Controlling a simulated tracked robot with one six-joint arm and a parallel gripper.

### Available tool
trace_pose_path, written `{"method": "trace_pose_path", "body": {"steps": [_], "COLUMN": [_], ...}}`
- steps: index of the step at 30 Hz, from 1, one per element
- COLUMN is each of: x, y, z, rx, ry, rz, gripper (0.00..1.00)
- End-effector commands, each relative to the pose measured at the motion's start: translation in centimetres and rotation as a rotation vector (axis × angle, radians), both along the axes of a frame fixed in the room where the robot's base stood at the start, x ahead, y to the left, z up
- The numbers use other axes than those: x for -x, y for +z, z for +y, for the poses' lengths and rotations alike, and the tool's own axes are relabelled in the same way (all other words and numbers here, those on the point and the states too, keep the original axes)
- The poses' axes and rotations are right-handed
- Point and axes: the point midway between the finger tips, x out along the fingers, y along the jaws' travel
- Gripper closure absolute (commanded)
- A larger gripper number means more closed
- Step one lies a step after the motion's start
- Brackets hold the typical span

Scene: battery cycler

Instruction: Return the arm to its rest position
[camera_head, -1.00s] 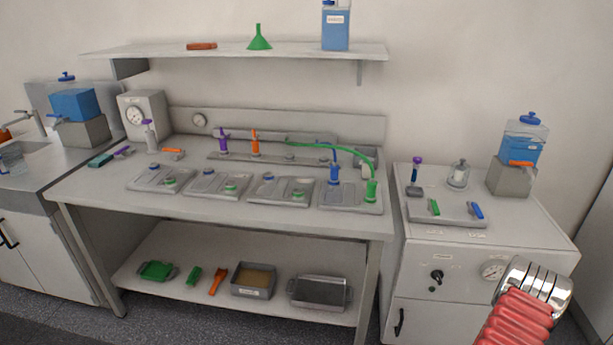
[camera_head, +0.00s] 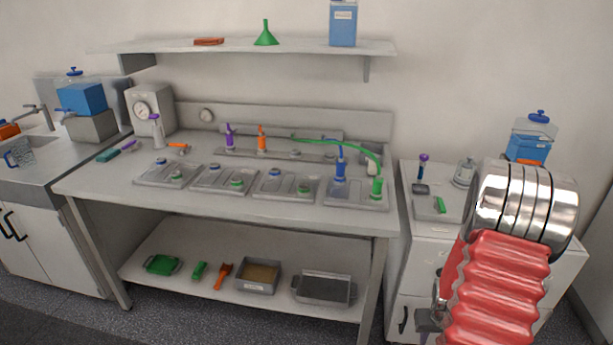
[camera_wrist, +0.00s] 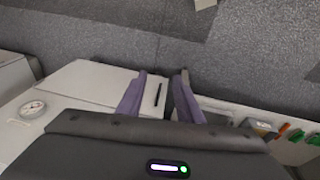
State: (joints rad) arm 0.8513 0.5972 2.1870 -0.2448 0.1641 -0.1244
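My arm (camera_head: 500,290), with red bellows and silver rings, stands at the right of the head view, in front of the right-hand cabinet. My gripper (camera_wrist: 162,74) shows in the wrist view with two purple-grey fingers apart. Nothing is held between them. The fingers point toward the front of a white cabinet with a black handle (camera_wrist: 158,95) and the grey floor (camera_wrist: 110,35). In the head view I cannot make out the gripper clearly.
The workbench (camera_head: 120,178) carries several grey trays, with a shelf (camera_head: 220,46) above. The right cabinet (camera_head: 412,240) is partly hidden by my arm. A blue-filled dispenser (camera_head: 528,148) stands behind the arm. The bench's lower shelf (camera_head: 200,240) holds bins and tools.

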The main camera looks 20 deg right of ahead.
Motion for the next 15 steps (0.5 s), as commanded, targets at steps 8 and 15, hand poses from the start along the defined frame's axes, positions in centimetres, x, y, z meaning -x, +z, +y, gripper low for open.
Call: {"method": "trace_pose_path", "body": {"steps": [8, 15], "x": [-0.7, -0.8], "y": [6.7, 11.8], "z": [5.1, 9.8], "rx": [-0.035, -0.060], "ry": [-0.005, 0.004], "rz": [0.047, 0.071], "gripper": [0.67, 0.67]}}
